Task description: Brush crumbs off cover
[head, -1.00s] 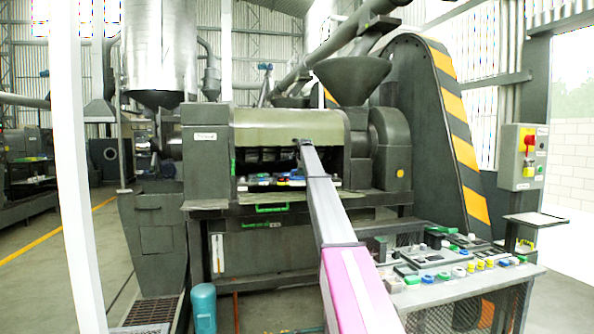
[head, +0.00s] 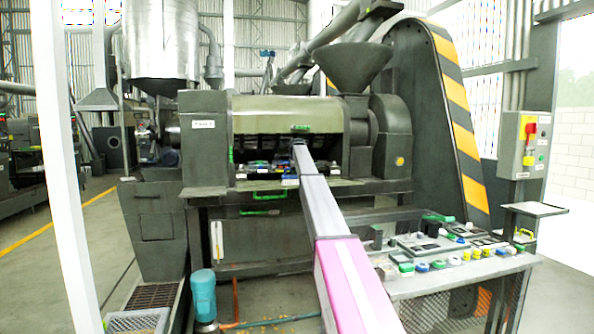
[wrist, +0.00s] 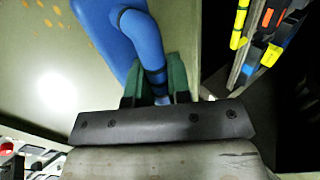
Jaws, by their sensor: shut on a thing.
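The olive cover (head: 270,114) is the curved panel across the front of the grey machine. In the wrist view its pale surface (wrist: 60,75) fills the left side, with brown crumbs in the upper left (wrist: 82,22). My gripper (wrist: 158,88) has green fingers shut on the handle of a blue brush (wrist: 145,45). The brush's broad blue part lies at the top, over or against the cover; I cannot tell if it touches. Its bristles are hidden. In the head view my arm reaches up to the cover's lower edge, where my gripper and the brush are hard to make out.
Below the cover is a dark opening with a ledge of small coloured items (head: 270,172). A bench with coloured buttons (head: 450,255) stands at the right front. A blue motor (head: 203,292) and a white post (head: 62,180) stand at the left.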

